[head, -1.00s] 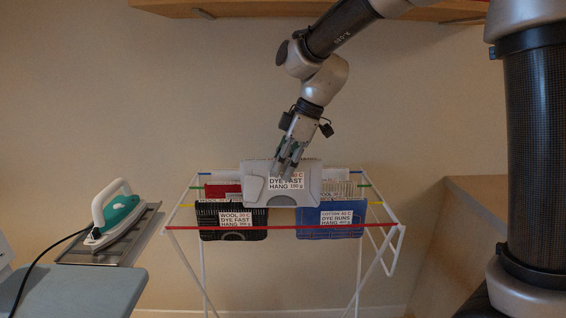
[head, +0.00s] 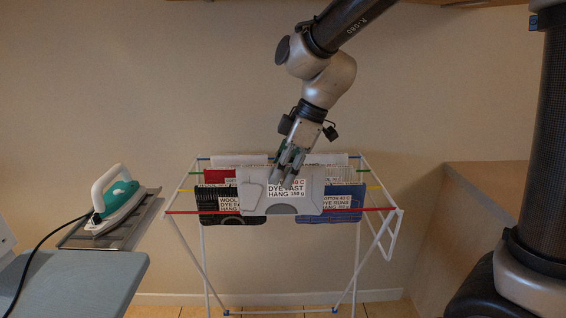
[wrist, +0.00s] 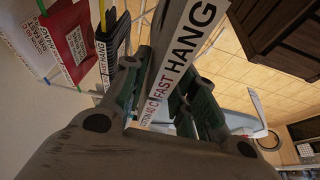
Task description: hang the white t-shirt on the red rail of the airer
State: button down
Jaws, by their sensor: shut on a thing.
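The white t-shirt (head: 252,178), a folded pale grey-white piece with a "DYE FAST HANG" label, is in my gripper (head: 287,182). The gripper is shut on its top edge from above. The airer (head: 392,215) stands against the wall. Its front red rail (head: 190,212) shows left and right of the shirt. In the head view the shirt's lower edge covers the rail's middle, so I cannot tell whether they touch. In the wrist view, the shirt's labelled strip (wrist: 181,55) lies between the gripper's fingers (wrist: 168,100).
A black wool garment (head: 215,198) and a blue cotton one (head: 345,198) hang behind the red rail. A red garment (head: 219,175) and white ones (head: 240,160) hang farther back. A wooden cabinet (head: 465,210) is at right.

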aim_at(283, 210)
jog(key=shift+f, duration=5.35)
jog(key=c, duration=1.1)
grip_release()
jog(key=shift+o, duration=0.2)
